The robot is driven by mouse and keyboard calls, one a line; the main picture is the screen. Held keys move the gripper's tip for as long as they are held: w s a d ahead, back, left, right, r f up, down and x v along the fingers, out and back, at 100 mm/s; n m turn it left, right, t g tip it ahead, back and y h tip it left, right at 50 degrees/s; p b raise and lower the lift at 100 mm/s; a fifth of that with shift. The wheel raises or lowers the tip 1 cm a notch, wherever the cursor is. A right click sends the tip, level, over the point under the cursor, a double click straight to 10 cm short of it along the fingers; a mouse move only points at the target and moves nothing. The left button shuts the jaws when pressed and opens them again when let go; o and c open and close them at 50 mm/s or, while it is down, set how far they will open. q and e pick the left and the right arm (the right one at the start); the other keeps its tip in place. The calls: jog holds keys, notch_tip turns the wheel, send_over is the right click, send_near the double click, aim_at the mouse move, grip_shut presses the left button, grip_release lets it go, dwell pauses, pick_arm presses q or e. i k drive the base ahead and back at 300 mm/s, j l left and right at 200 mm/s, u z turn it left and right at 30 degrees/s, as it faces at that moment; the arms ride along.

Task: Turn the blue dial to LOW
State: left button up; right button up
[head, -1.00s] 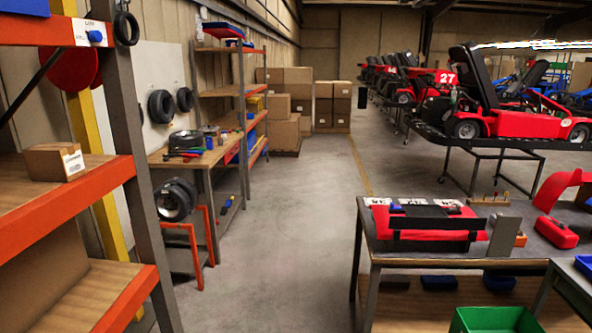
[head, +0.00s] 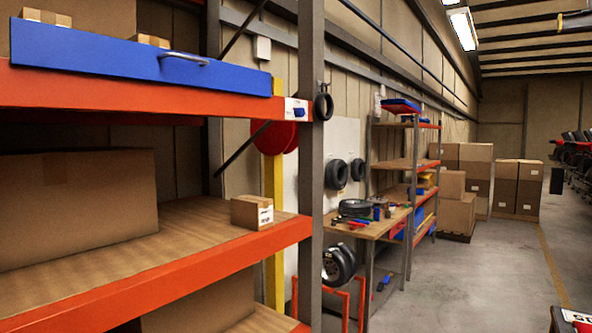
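The blue dial (head: 299,113) sits on a white label plate (head: 290,105) at the right end of the upper orange shelf beam (head: 150,95), beside the grey rack post. It is small in the head view, and its setting and the lettering around it cannot be read from here. Neither of my grippers is in view.
A blue drawer with a metal handle (head: 140,65) lies on the upper shelf. Cardboard boxes (head: 75,205) stand on the shelf below. A workbench (head: 375,228) stands beyond.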

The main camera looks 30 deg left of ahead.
aim_at(298, 112)
jog(key=u, duration=1.1)
jog(key=i+j+u, duration=0.15)
jog(key=j+u, duration=0.2)
jog(key=i+j+u, duration=0.15)
jog(key=u, duration=0.25)
